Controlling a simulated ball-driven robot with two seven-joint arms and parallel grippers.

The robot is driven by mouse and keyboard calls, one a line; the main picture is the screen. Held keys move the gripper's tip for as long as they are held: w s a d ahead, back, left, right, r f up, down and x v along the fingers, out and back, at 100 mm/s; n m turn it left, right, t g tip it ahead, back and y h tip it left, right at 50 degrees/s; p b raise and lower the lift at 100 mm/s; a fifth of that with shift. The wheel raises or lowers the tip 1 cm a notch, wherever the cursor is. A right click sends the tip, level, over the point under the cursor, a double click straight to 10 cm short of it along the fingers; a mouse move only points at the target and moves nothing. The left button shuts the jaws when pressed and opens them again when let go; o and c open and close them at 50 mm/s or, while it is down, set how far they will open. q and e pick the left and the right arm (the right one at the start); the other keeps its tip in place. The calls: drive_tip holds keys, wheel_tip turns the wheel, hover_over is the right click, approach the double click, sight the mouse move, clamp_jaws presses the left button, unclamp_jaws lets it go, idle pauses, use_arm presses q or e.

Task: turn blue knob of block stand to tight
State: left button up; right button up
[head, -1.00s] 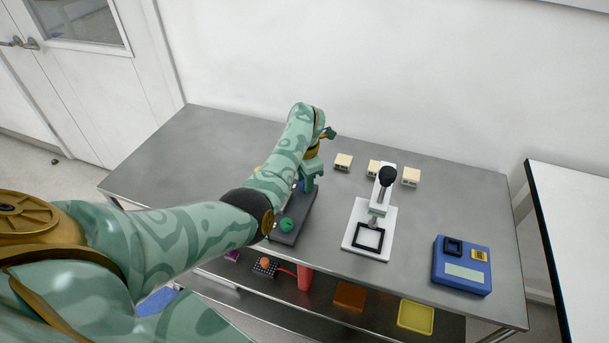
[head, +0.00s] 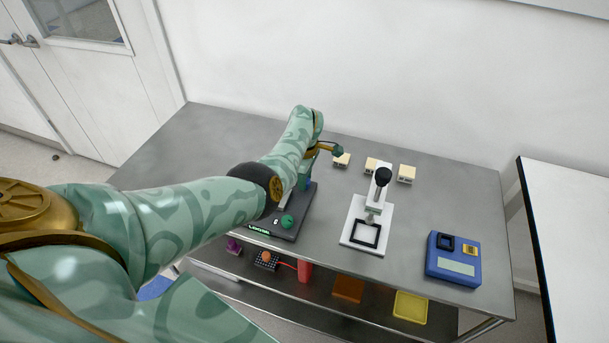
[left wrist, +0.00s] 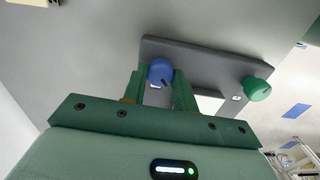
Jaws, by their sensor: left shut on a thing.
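The block stand (head: 302,213) is a dark grey slab on the metal table, left of the white press. Its green knob (head: 287,221) shows at the near end, and also in the left wrist view (left wrist: 257,89). The blue knob (left wrist: 160,70) sits between the two green fingers of my left gripper (left wrist: 158,82), which is shut on it. In the head view the blue knob (head: 308,184) is mostly hidden by my left gripper and arm. A pale block face (left wrist: 208,103) shows on the stand behind a finger. My right gripper is not in view.
A white press with a black knob (head: 383,176) stands right of the stand. Several cream blocks (head: 407,173) lie behind it. A blue device (head: 453,260) sits at the table's right. The lower shelf holds a red item (head: 304,271) and a yellow tray (head: 410,307).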

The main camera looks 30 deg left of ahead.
use_arm(q)
drive_tip(key=shift+m, duration=0.6)
drive_tip(key=o, duration=1)
drive_tip(key=shift+r, duration=0.15)
wheel_tip(320, 180, up, 16)
drive_tip(key=p, duration=0.8)
